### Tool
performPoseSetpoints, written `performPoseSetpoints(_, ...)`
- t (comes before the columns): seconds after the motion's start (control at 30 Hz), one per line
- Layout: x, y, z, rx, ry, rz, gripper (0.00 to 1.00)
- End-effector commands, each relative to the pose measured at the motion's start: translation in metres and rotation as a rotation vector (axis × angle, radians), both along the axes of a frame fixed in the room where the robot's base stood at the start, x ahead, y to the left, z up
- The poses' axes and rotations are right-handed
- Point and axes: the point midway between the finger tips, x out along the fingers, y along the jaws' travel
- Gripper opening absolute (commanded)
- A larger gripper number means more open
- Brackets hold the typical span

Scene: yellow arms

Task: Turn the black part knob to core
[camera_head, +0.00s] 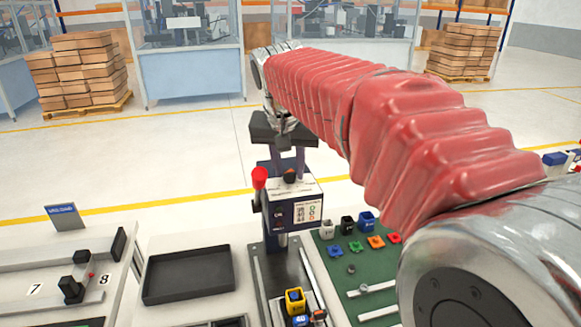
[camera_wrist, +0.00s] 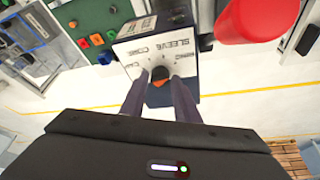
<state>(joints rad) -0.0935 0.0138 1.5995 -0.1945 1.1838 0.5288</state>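The black part knob (camera_wrist: 160,74) sits on the white labelled face of the selector box (camera_head: 292,205), with an orange patch beside it. It also shows on top of the box in the head view (camera_head: 290,177). The face carries printed words around the knob, among them SLEEVE and CORE (camera_wrist: 141,52). Which word the knob points at cannot be told. My gripper (camera_wrist: 160,80) is open, its two dark fingers on either side of the knob, with a narrow gap appearing between them and it. My gripper also shows above the box in the head view (camera_head: 288,165).
A green board (camera_head: 345,262) with coloured parts lies to the right. An empty black tray (camera_head: 188,274) lies to the left.

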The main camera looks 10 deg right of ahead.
Motion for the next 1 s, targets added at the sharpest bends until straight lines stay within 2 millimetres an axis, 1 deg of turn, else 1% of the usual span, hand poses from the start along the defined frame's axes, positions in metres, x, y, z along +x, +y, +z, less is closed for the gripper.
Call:
performPoseSetpoints(0.03,0.0000,0.0001,0.0001,0.000,0.000,0.000,0.24)
performPoseSetpoints(0.07,0.0000,0.0001,0.0001,0.000,0.000,0.000,0.22)
performPoseSetpoints(0.37,0.0000,0.0002,0.0002,0.000,0.000,0.000,0.01)
performPoseSetpoints(0.4,-0.0001,-0.0040,0.0002,0.000,0.000,-0.001,0.01)
performPoseSetpoints(0.67,-0.0002,-0.0012,0.0003,-0.002,0.000,0.018,0.01)
performPoseSetpoints(0.83,-0.0004,-0.0011,0.0002,-0.001,0.000,0.065,0.01)
performPoseSetpoints(1.0,-0.0004,-0.0021,0.0001,0.000,0.000,0.147,0.01)
